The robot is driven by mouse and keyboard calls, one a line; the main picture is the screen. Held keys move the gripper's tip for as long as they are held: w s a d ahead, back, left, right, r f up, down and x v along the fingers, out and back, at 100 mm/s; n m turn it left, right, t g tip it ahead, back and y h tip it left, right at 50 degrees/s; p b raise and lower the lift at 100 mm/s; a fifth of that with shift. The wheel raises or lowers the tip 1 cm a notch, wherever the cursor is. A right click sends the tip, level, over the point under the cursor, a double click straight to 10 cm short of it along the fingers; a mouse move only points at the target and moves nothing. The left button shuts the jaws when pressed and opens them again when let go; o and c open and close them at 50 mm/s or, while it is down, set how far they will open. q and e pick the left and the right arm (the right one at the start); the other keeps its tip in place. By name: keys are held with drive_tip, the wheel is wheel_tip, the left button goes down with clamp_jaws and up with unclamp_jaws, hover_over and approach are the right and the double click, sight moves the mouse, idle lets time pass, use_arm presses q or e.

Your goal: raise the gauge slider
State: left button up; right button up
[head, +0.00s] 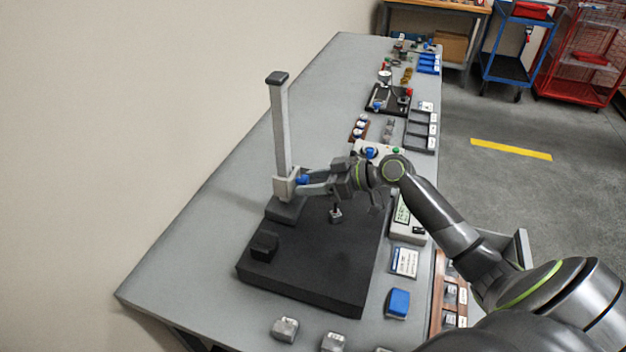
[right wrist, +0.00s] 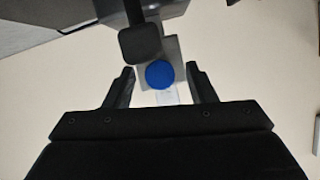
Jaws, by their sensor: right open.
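The height gauge has an upright light-grey column (head: 281,130) with a dark cap, standing on a dark foot on the black plate. Its slider (head: 287,184) sits low on the column and carries a blue knob (head: 303,180). My right gripper (head: 307,184) reaches in from the right at the knob's height. In the right wrist view, the round blue knob (right wrist: 159,75) lies between the tips of my open right gripper (right wrist: 160,78), with a gap on each side. The slider's grey body shows behind the knob. My left gripper is not in view.
The black plate (head: 310,262) bears a small black block (head: 264,246). Grey blocks (head: 285,329), a blue block (head: 398,303) and a white card (head: 405,261) lie nearby. Grey trays (head: 422,130) and small fixtures line the bench's right side. The bench left of the column is clear.

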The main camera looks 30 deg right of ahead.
drive_tip(key=shift+c, duration=0.3)
clamp_jaws()
wheel_tip(320, 180, up, 14)
drive_tip(key=p, duration=0.6)
drive_tip(key=shift+p, duration=0.3)
drive_tip(key=shift+o, duration=0.3)
unclamp_jaws()
drive_tip(key=shift+d, duration=0.1)
